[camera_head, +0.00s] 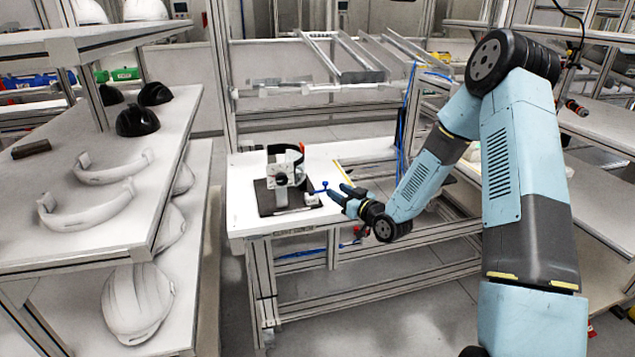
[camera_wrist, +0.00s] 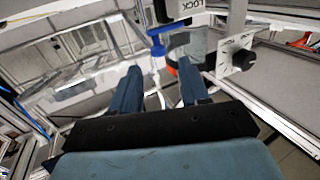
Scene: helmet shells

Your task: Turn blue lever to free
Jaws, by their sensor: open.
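The blue lever (camera_head: 319,189) sticks out from the right side of a white-and-black fixture (camera_head: 283,172) on the white workbench. In the wrist view the blue lever (camera_wrist: 157,46) lies just beyond the fingertips, about in line with the gap between them. My gripper (camera_head: 345,193) is to the right of the lever in the head view. In the wrist view my gripper (camera_wrist: 159,68) is open, with nothing visibly held between its fingers. No gap or contact with the lever can be made out clearly.
A black knob (camera_wrist: 243,60) on a white plate stands to the right in the wrist view. The fixture rests on a dark mat (camera_head: 265,205). A shelf with helmet parts (camera_head: 95,205) stands at left. The bench's right part (camera_head: 365,150) is mostly clear.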

